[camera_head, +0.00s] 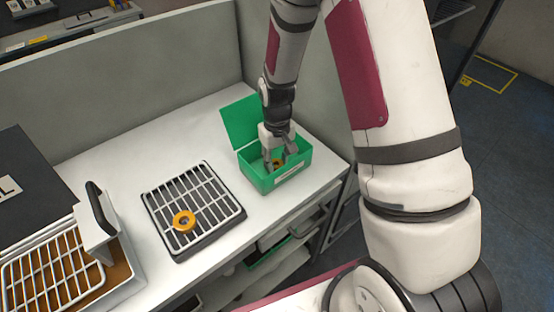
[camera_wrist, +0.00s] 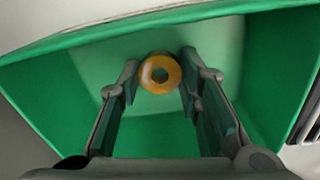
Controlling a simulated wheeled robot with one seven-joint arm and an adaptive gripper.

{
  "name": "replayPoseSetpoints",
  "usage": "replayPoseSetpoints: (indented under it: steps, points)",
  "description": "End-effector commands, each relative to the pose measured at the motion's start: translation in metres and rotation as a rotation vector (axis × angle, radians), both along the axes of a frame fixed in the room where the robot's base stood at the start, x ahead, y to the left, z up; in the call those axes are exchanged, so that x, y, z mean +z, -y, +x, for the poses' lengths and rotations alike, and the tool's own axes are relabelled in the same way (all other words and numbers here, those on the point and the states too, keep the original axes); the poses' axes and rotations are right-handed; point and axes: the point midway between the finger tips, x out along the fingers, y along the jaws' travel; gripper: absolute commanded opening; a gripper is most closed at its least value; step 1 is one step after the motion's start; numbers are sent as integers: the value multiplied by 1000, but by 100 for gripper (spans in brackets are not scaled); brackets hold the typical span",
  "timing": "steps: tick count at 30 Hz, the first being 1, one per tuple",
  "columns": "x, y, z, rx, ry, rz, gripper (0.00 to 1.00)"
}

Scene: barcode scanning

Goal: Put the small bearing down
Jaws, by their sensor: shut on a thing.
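My gripper (camera_head: 277,164) reaches down into the open green box (camera_head: 286,181) on the table. It is shut on a small orange-yellow ring, the small bearing (camera_wrist: 145,77). In the wrist view the bearing sits between the two fingertips (camera_wrist: 160,72), over the green floor of the box. I cannot tell whether it touches the floor. In the head view the bearing is mostly hidden by the fingers and the box. Another orange ring-shaped bearing (camera_head: 177,216) lies on the white wire rack (camera_head: 204,187) to the left of the box.
The box's lid (camera_head: 241,118) stands open at its back left. A white device with a black handle (camera_head: 97,207) and another wire rack stand at the left. Grey partitions (camera_head: 140,75) close off the back. The white table (camera_head: 120,165) is clear between these things.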

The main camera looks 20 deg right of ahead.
Motion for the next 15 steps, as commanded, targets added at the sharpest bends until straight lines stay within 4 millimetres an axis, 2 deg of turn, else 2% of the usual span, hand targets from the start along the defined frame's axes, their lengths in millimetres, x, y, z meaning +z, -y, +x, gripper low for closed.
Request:
replayPoseSetpoints:
  steps: [9, 10, 12, 15]
  points:
    - [-3, 0, 0, 0, 0, 0, 0]
    - [-3, 0, 0, 0, 0, 0, 39]
    - [-3, 0, 0, 0, 0, 0, 52]
    - [-3, 0, 0, 0, 0, 0, 52]
